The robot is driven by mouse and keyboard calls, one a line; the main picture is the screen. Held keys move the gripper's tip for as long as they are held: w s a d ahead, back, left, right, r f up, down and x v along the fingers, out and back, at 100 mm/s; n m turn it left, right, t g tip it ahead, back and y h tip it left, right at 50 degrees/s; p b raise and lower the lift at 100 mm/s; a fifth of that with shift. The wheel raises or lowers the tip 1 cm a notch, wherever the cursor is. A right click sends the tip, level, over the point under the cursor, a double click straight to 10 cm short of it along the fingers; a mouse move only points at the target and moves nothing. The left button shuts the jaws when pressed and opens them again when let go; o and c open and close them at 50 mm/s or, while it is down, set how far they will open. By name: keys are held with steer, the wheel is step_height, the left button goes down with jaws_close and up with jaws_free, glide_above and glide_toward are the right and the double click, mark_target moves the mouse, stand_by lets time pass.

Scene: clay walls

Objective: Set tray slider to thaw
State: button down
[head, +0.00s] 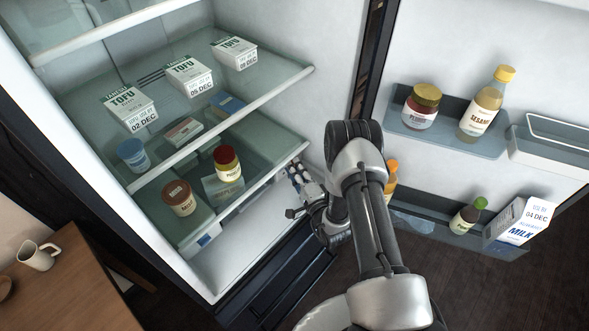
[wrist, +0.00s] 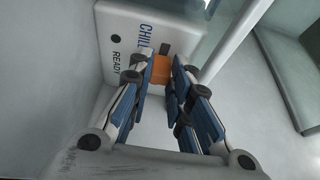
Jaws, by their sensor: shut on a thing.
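In the wrist view a white panel (wrist: 125,28) on the tray carries the words CHILL and READY and a dark round dot. An orange slider knob (wrist: 161,68) shows beside the CHILL lettering, with a small dark mark just above it. My gripper (wrist: 160,80) has its blue-padded fingers shut on this orange knob. No THAW lettering is readable. In the head view my gripper (head: 297,174) reaches the right front of the lower fridge shelf, and the arm and fingers hide the slider there.
Tofu cartons (head: 188,76) stand on the upper glass shelf (head: 85,145). Jars (head: 228,164) stand on the lower one. The open door at right holds bottles (head: 481,103) and a milk carton (head: 519,222). A table with a white mug (head: 38,257) is at lower left.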

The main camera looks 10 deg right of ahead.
steer(key=w+d, duration=0.1)
steer(key=w+d+b, duration=0.1)
steer(key=shift+d, duration=0.4)
steer(key=shift+r, duration=0.1)
steer(key=c, duration=1.9)
jaws_free()
steer(key=shift+c, duration=0.2)
steer(key=shift+o, duration=0.9)
steer(key=shift+w, duration=0.1)
steer(key=v, duration=1.2)
